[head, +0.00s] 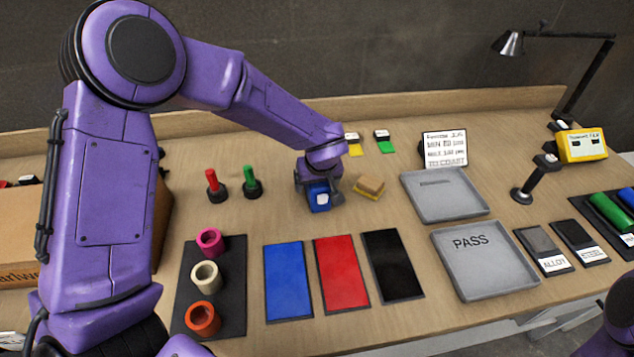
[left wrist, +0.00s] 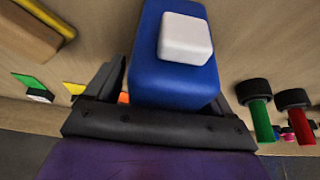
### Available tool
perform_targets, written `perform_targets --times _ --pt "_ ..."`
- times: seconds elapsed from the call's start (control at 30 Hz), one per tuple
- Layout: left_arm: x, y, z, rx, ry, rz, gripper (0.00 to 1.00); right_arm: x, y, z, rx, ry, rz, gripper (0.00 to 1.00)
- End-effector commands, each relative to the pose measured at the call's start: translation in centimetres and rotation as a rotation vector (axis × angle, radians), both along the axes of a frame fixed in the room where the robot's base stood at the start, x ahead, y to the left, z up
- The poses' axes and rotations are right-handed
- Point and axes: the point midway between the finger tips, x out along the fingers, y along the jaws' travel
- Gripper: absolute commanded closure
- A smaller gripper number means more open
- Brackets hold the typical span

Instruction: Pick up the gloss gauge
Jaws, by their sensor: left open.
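A small blue box with a white block on its face, which looks like the gloss gauge (head: 319,200), is on the bench at the middle. My left gripper (head: 320,184) is down at it from above, partly covering it. In the left wrist view the blue gauge (left wrist: 172,78) lies between the two dark fingers of the left gripper (left wrist: 172,100). The jaws are open, and I cannot tell whether either finger touches it. My right gripper is not in view; only a purple part of my right arm shows at the lower right.
A tan and yellow block (head: 369,187) sits close right of the gauge. Green (head: 251,184) and red (head: 213,185) handled stamps stand to its left. Blue (head: 287,281), red (head: 341,273) and black (head: 393,265) panels lie in front. Grey trays (head: 484,285) lie right.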

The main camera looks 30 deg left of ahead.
Motion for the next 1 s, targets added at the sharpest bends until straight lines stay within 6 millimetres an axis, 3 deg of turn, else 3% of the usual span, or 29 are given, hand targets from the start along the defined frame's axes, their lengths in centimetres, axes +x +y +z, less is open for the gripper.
perform_targets --times 0.43,0.47,0.67,1.0 --pt "-0.01 0.03 -0.20 -0.001 0.000 0.002 0.17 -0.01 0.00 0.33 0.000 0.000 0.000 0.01" --pt "-0.01 0.03 -0.21 -0.001 0.000 0.002 0.20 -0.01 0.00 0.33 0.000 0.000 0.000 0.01" --pt "-0.01 0.03 -0.20 -0.001 0.000 0.002 0.84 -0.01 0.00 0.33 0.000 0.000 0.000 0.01" --pt "0.05 0.02 -0.12 0.001 -0.003 0.001 0.84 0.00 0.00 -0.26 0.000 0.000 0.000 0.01"
